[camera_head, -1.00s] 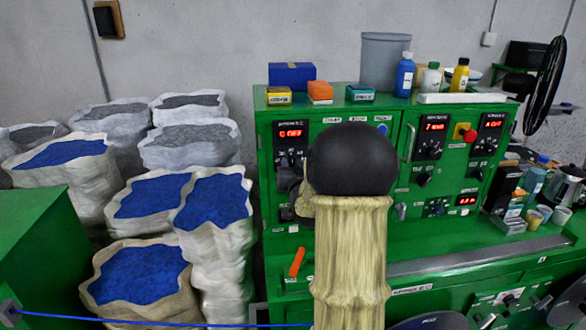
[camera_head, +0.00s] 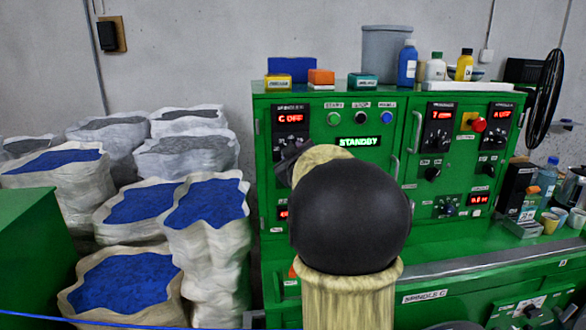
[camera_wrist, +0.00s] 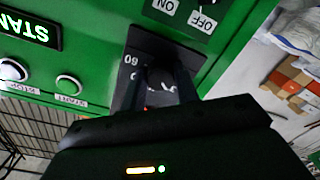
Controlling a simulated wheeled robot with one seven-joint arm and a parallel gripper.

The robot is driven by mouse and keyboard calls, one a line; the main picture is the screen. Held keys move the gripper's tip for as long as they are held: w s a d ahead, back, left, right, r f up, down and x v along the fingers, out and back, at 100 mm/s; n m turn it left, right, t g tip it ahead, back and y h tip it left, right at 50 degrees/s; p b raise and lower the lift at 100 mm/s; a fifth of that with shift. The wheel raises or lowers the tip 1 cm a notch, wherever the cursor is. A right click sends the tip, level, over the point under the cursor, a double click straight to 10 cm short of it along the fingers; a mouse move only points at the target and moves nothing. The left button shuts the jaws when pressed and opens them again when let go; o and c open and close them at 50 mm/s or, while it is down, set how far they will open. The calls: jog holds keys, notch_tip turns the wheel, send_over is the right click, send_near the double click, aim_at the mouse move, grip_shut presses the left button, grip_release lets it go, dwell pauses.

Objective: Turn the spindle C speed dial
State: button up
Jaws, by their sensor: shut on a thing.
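The spindle C panel, with a red display (camera_head: 289,118) reading "C OFF", is at the upper left of the green machine in the head view. My gripper (camera_head: 288,162) is up against this panel below the display. In the wrist view the dark dial (camera_wrist: 161,77) sits on a black plate with a "60" mark and lies between my gripper's fingers (camera_wrist: 160,92). The fingers are shut on the dial from its two sides. In the head view the gripper and my arm hide the dial, so its pointer cannot be read there.
A green "STANDBY" display (camera_head: 359,142) and several buttons are right of the panel. ON and OFF labels (camera_wrist: 186,13) show close by in the wrist view. Bottles and boxes stand on top of the machine (camera_head: 262,97). Sacks with blue granules (camera_head: 120,280) fill the left.

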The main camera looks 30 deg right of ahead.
jog(key=n+b, duration=0.7)
jog(key=b, duration=0.1)
jog(key=shift+a+n+h, duration=0.1)
jog(key=shift+n+h, duration=0.2)
dwell(0.3)
jog(key=o, duration=1)
jog(key=shift+c, duration=0.2)
jog(key=r+b+v, duration=0.1)
jog(key=v, duration=1.4)
jog(key=shift+b, duration=0.35)
